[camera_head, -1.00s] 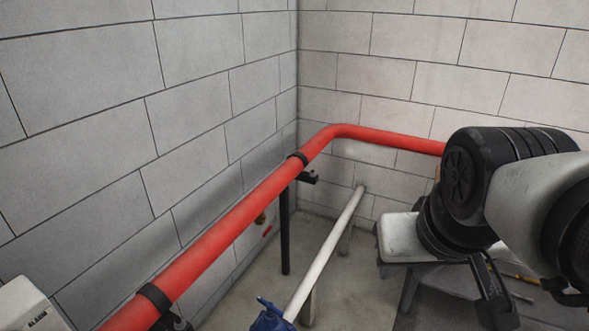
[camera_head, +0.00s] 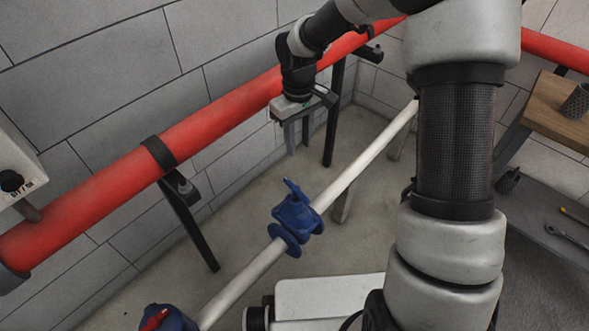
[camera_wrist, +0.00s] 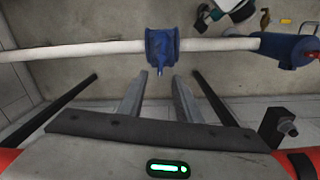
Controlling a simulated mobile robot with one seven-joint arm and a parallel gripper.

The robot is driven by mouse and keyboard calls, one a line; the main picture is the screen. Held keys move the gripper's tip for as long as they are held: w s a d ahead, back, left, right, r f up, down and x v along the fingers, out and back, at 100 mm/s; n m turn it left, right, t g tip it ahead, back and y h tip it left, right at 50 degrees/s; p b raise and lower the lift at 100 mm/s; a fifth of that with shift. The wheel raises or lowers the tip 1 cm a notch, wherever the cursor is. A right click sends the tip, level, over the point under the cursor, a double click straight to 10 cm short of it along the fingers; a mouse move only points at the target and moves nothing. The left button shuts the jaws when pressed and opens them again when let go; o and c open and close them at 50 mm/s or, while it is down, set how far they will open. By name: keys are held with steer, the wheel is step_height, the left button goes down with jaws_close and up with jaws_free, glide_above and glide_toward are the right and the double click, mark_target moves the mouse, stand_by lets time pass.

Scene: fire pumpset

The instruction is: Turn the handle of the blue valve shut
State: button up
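The blue valve (camera_head: 297,216) sits on a white pipe (camera_head: 362,166) that runs low across the floor. Its small blue handle (camera_head: 292,189) sticks up from the top of the valve body. My gripper (camera_head: 298,148) is above and behind the valve in the head view, fingers pointing down, apart from the handle. In the wrist view the blue valve (camera_wrist: 161,48) is at top centre, and its handle (camera_wrist: 160,68) points toward the gap between my fingers (camera_wrist: 159,98). The fingers are spread and nothing is between them.
A thick red pipe (camera_head: 215,128) on black brackets runs along the wall close to my gripper. A second blue fitting with a red part (camera_head: 165,319) is at the pipe's near end. A wooden-topped bench (camera_head: 555,108) stands at right.

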mark_target(296, 189)
steer(key=f+b, duration=0.1)
steer(key=f, duration=0.5)
steer(key=f+b, duration=0.2)
steer(key=f, duration=0.5)
steer(key=f+b, duration=0.1)
steer(key=f, duration=0.5)
steer(key=shift+w+a+f, duration=0.15)
steer(key=shift+w+a, duration=0.05)
steer(key=shift+a, duration=0.1)
steer(key=shift+c, duration=0.4)
jaws_close()
